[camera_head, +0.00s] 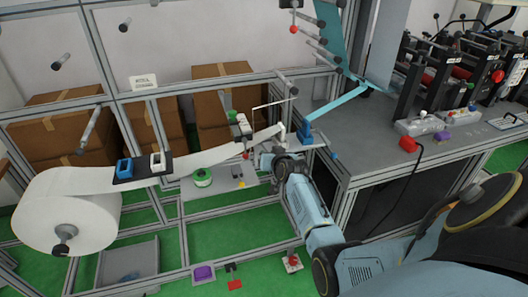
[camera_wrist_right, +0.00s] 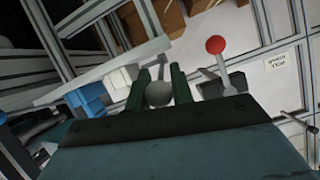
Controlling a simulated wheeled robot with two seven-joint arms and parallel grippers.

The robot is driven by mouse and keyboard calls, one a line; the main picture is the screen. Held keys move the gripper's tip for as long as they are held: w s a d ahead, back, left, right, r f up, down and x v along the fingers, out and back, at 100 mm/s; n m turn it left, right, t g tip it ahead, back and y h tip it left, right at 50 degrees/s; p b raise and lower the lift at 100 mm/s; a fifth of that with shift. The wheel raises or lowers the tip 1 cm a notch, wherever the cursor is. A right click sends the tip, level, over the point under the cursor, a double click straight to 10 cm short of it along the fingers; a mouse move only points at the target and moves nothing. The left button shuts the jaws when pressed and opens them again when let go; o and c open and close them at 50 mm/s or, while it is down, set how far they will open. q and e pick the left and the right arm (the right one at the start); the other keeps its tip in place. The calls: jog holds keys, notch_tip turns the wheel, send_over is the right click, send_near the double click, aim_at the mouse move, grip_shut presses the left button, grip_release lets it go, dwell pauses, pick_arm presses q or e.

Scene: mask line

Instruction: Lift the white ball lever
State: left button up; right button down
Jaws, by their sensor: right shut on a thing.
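The white ball lever (camera_wrist_right: 159,94) shows its pale ball, grey in the shade, between the two dark green fingers of my right gripper (camera_wrist_right: 160,88) in the right wrist view. The gripper is shut on the ball, with a finger on each side. In the head view my right gripper (camera_head: 265,157) reaches in from the right to the frame beside the white web, and it hides the ball there. My left gripper is not in view.
A red ball lever (camera_wrist_right: 216,46) stands close beside the gripper. A blue-and-white block pair (camera_wrist_right: 85,98) lies on the other side. A large white roll (camera_head: 65,210) feeds the web at left. A grey bench (camera_head: 335,115) with machines is at right.

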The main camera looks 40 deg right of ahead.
jog(key=c, duration=1.3)
grip_release()
jog(key=shift+r, duration=0.1)
jog(key=shift+o, duration=0.2)
jog(key=p+v, duration=0.2)
jog(key=v, duration=1.1)
jog(key=shift+s, duration=0.15)
